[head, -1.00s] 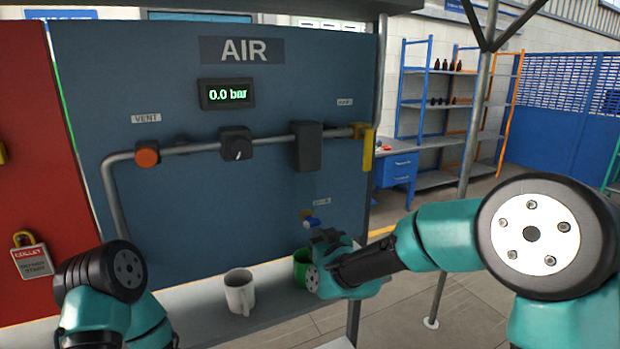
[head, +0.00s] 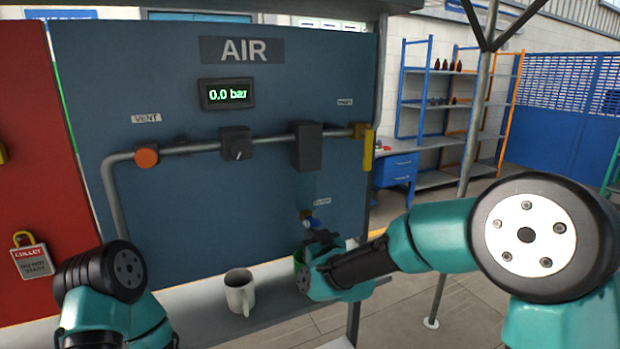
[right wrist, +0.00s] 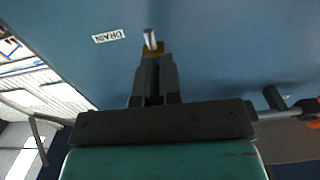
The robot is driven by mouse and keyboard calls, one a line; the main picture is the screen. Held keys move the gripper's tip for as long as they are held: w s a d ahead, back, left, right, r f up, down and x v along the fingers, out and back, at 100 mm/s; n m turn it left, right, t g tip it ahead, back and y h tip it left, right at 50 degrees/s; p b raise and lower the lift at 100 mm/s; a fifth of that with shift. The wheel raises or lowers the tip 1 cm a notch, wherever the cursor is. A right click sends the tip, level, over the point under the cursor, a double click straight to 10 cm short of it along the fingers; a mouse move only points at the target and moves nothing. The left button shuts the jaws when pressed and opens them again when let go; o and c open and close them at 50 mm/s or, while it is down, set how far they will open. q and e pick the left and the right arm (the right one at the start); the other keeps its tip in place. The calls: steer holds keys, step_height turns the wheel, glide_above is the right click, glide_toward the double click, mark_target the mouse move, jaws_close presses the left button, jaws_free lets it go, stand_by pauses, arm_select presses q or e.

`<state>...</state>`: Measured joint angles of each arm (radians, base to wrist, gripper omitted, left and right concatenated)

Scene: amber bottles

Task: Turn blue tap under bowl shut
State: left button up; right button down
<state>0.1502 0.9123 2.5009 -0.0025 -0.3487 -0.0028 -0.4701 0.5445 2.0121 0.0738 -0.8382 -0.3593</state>
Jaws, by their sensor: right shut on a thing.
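The blue tap (head: 311,222) sits low on the blue AIR panel, under the bowl (head: 305,188) that hangs below a dark block on the pipe. My right gripper (head: 318,236) is at the tap from the front right and is shut on it. In the right wrist view, the closed fingers (right wrist: 153,72) end at a brass fitting (right wrist: 153,49) with a silver stub, beside the DRAIN label (right wrist: 109,36). The fingers hide most of the tap there, so its exact angle cannot be told. My left arm shows at lower left; its gripper is out of view.
A white mug (head: 240,292) stands on the bench ledge. The pipe carries an orange vent knob (head: 147,157) and a yellow handle (head: 368,150). A grey post stands at right.

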steer(key=shift+a+r, duration=0.15)
steer(key=shift+r, duration=0.05)
steer(key=shift+s+a+f, duration=0.1)
steer(key=shift+f, duration=0.3)
stand_by(0.3)
steer(key=v, duration=0.6)
stand_by(0.3)
steer(key=shift+f, duration=0.1)
